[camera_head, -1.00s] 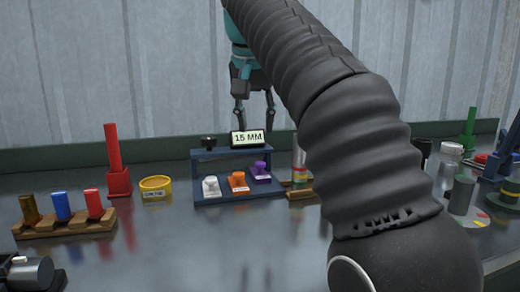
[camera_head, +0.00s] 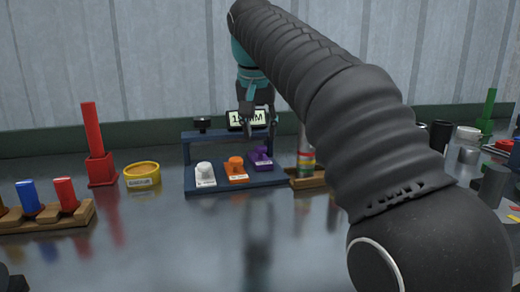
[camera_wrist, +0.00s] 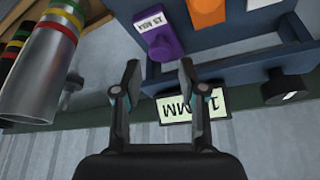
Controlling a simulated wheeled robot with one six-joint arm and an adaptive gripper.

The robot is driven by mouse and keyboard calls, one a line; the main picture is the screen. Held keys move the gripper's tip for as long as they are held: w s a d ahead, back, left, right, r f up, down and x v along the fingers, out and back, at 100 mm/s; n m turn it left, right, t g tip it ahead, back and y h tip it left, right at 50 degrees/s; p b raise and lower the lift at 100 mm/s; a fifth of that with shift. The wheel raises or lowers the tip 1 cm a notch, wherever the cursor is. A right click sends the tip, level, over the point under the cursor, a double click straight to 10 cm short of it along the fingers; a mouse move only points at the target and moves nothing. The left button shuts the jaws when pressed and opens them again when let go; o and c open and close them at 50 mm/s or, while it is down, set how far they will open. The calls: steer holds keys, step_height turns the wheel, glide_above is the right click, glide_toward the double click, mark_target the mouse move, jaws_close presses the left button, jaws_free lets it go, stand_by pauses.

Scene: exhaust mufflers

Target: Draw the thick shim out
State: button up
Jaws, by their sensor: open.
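A blue rack (camera_head: 235,187) holds three knobbed pieces in a row: white (camera_head: 204,174), orange (camera_head: 236,168) and purple (camera_head: 260,158). Which one is the thick shim I cannot tell from their shapes. A sign (camera_head: 243,118) reading 15 MM stands at the rack's top, partly hidden by my gripper. My gripper (camera_head: 258,128) is open and empty, pointing down above the purple piece. In the wrist view the purple piece (camera_wrist: 160,37) lies just beyond and between the open fingertips (camera_wrist: 160,72), apparently apart from them. Its label is upside down there. The orange piece (camera_wrist: 207,12) is beside it.
A striped metal cylinder (camera_wrist: 35,75) stands close beside the rack on a wooden base. A black knob (camera_wrist: 287,88) sits on the rack's upper bar. A red post (camera_head: 95,145) and yellow ring (camera_head: 142,174) stand left.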

mark_target(260, 147)
steer(key=shift+b+x, duration=0.35)
steer(key=shift+x, duration=1.75)
jaws_close()
